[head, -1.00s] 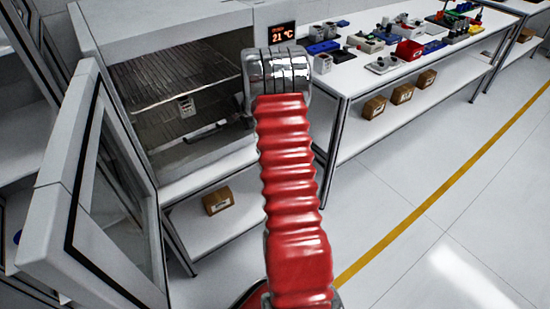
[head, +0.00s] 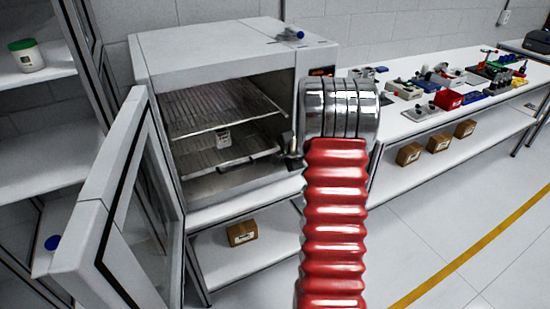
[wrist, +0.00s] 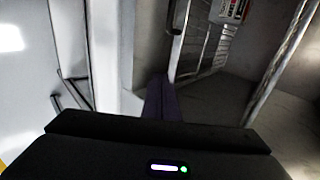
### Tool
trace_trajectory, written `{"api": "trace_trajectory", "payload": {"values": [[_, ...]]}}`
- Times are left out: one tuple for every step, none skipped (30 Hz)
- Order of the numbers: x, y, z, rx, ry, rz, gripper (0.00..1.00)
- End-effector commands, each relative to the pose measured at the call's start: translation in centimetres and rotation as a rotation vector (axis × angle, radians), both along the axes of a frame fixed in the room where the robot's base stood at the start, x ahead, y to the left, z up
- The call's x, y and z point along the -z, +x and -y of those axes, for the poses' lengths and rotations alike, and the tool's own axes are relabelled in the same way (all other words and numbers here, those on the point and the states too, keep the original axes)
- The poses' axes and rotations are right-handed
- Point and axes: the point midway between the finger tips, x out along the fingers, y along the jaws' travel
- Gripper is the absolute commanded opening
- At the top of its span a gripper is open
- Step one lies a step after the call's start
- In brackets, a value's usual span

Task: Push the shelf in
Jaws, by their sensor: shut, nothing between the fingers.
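The open oven (head: 235,35) stands left of my red arm in the head view. Inside are an upper wire shelf (head: 215,107) and a lower wire shelf (head: 205,158). The lower shelf's front bar shows near the opening. I cannot tell how far out it stands. A small labelled device (head: 222,138) is at the lower shelf. My dark gripper (head: 291,152) is at the right side of the opening, beside the lower shelf's right end. In the wrist view my shut fingers (wrist: 163,98) point towards a wire shelf (wrist: 205,45) and look empty. Contact with it is unclear.
The glass oven door (head: 140,200) stands open at the left. A white workbench (head: 405,125) with several coloured parts is at the right. A cardboard box (head: 242,232) lies on the level under the oven. The floor at the right is clear.

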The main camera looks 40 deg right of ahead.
Motion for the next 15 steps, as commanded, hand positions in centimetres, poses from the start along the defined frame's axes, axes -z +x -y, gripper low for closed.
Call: {"api": "trace_trajectory", "payload": {"values": [[-0.6, -0.5, 0.0, 0.001, -0.002, 0.001, 0.0], [-0.9, -0.8, -0.1, 0.001, -0.002, 0.001, 0.0], [-1.2, -1.2, -0.2, 0.001, -0.002, 0.001, 0.0], [-1.4, -1.5, -0.2, 0.001, -0.002, 0.001, 0.0], [-1.7, -1.8, -0.3, 0.001, -0.002, 0.001, 0.0], [-2.0, -2.1, -0.4, 0.001, -0.002, 0.0, 0.0], [-2.2, -2.3, -0.4, 0.001, -0.001, 0.001, 0.0], [-2.4, -2.5, -0.5, 0.001, 0.0, 0.001, 0.0], [-2.6, -2.7, -0.6, 0.001, 0.0, 0.001, 0.0], [-2.8, -2.9, -0.6, 0.001, -0.001, 0.001, 0.0], [-2.9, -3.0, -0.6, 0.0, -0.002, 0.001, 0.0], [-3.0, -3.1, -0.7, 0.0, -0.001, 0.0, 0.0], [-3.0, -3.2, -0.7, -0.001, -0.001, 0.0, 0.0], [-3.1, -3.3, -0.7, -0.001, -0.001, 0.0, 0.0], [-3.1, -3.3, -0.7, 0.0, 0.0, -0.001, 0.0]]}}
